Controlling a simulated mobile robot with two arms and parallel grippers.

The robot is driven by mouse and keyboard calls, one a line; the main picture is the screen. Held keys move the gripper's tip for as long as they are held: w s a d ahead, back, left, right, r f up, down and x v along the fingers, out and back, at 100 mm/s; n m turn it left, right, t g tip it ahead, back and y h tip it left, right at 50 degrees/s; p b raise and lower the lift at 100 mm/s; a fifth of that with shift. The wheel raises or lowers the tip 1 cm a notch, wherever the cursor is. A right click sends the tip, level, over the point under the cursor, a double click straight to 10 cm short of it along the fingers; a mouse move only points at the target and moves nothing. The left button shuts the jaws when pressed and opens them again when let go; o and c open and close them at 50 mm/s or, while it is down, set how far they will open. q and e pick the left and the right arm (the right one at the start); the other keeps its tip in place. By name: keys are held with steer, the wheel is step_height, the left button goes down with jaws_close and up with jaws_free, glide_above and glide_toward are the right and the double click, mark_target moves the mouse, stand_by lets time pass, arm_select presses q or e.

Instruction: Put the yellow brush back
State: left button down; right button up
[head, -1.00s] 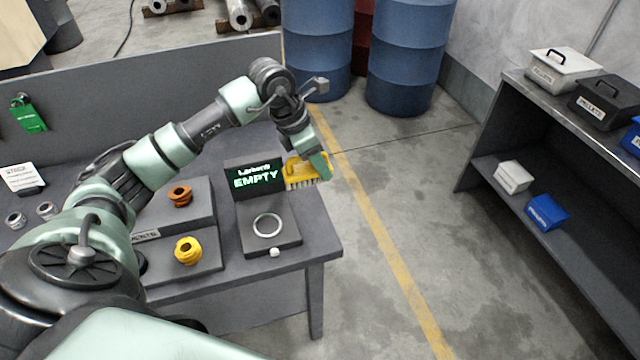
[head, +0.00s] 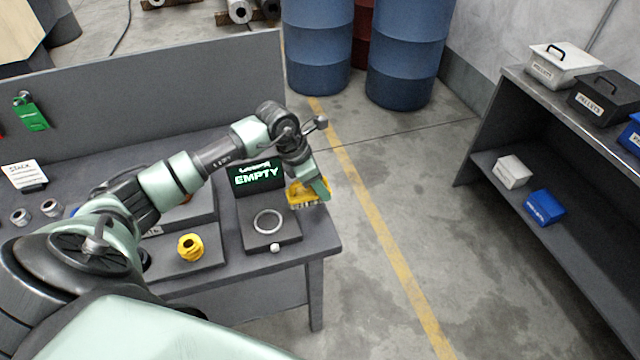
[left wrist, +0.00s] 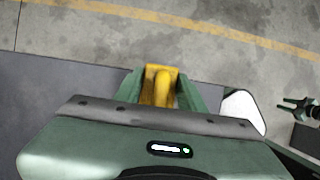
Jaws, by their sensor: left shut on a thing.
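The yellow brush (head: 304,196) is in my left gripper (head: 318,187), near the right end of the grey workbench (head: 325,243). Its pale bristles point down. In the left wrist view the yellow brush (left wrist: 160,85) shows between the two green fingers of the left gripper (left wrist: 160,90), which are shut on it. In the head view it is beside the "EMPTY" display, over or just beyond the bench's right edge; I cannot tell whether it touches the bench. My right gripper is not in view in the head view.
The black display (head: 257,177) reads "EMPTY" behind a dark pad with a pale ring (head: 268,222). A yellow fitting (head: 190,247) stands on a grey block. Blue barrels (head: 405,60) stand behind. A shelf (head: 480,185) with several small boxes is at the right. The floor between is clear.

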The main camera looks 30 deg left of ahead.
arm_select(q)
steer(key=shift+f, duration=0.35)
steer(key=c, duration=1.3)
jaws_free()
steer(key=shift+f+b, duration=0.1)
steer(key=shift+b, duration=0.25)
steer(key=o, duration=0.4)
steer(key=shift+o, duration=0.2)
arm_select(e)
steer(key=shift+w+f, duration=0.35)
arm_select(q)
steer(key=shift+r, duration=0.2)
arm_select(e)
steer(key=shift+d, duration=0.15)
arm_select(q)
steer(key=shift+r+p, duration=0.3)
steer(key=shift+p, duration=0.2)
steer(key=shift+a+r, duration=0.1)
steer(key=shift+r, duration=0.2)
steer(key=b+v, duration=0.3)
steer(key=v, duration=0.7)
steer(key=shift+s+a+r+b, duration=0.1)
steer(key=shift+s+r+b, duration=0.1)
steer(key=shift+r+b, duration=0.15)
steer(key=shift+s+r, duration=0.15)
steer(key=shift+r, duration=0.15)
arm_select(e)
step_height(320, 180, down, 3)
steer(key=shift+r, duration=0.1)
